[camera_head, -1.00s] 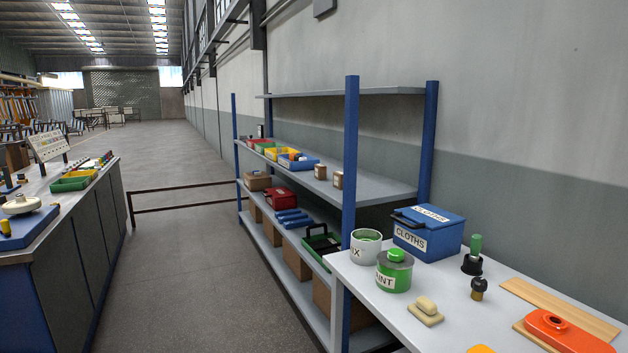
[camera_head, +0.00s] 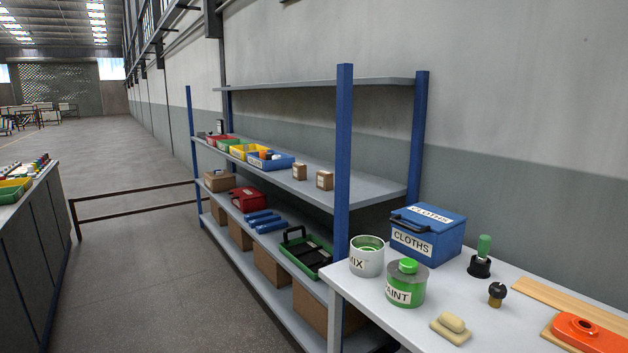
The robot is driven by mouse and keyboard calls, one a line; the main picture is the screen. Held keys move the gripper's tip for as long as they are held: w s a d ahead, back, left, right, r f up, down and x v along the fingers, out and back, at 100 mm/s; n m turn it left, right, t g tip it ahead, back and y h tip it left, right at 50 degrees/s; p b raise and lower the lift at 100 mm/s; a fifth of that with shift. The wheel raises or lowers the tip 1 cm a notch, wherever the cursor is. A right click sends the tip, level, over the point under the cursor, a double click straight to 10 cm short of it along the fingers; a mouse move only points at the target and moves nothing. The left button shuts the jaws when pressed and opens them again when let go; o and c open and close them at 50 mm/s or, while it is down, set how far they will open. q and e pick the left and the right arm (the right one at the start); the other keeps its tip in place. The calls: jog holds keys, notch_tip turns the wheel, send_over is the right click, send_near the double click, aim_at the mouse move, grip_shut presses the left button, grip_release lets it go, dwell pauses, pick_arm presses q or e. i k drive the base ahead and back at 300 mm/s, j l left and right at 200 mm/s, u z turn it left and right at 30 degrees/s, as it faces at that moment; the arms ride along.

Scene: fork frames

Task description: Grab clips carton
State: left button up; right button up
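Two small brown cartons with pale labels stand on the middle board of the blue-post shelf rack (camera_head: 372,190). The left carton (camera_head: 299,172) is beside the blue bin, and the right carton (camera_head: 324,180) is a little nearer to me. Their labels are too small to read, so I cannot tell which one is the clips carton. Both stand upright and apart, with nothing in front of them. Neither of my grippers shows in the head view.
A white table (camera_head: 385,317) at the right front holds a MIX pot (camera_head: 366,257), a PAINT can (camera_head: 405,285) and a blue CLOTHS box (camera_head: 428,234). Coloured bins (camera_head: 270,161) line the rack's middle board. Open floor (camera_head: 150,270) lies left of the rack, with a low rail (camera_head: 135,190) behind.

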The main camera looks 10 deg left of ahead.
aim_at(324, 179)
jog(key=i+j, duration=0.15)
jog(key=j, duration=0.2)
jog(key=i+j, duration=0.15)
jog(key=j, duration=0.2)
jog(key=i+j, duration=0.2)
jog(key=j, duration=0.15)
jog(key=i+j+z, duration=0.1)
jog(key=i+j, duration=0.15)
jog(key=i+j+z, duration=0.1)
jog(key=i+j, duration=0.15)
jog(key=i+j+z, duration=0.1)
jog(key=i+j, duration=0.15)
jog(key=j, duration=0.15)
jog(key=i+j+z, duration=0.1)
jog(key=j, duration=0.25)
jog(key=i+j+z, duration=0.1)
jog(key=i+j, duration=0.2)
jog(key=i+j+z, duration=0.1)
jog(key=j, duration=0.35)
jog(key=i+j+z, duration=0.1)
jog(key=i+j, duration=0.2)
jog(key=j, duration=0.05)
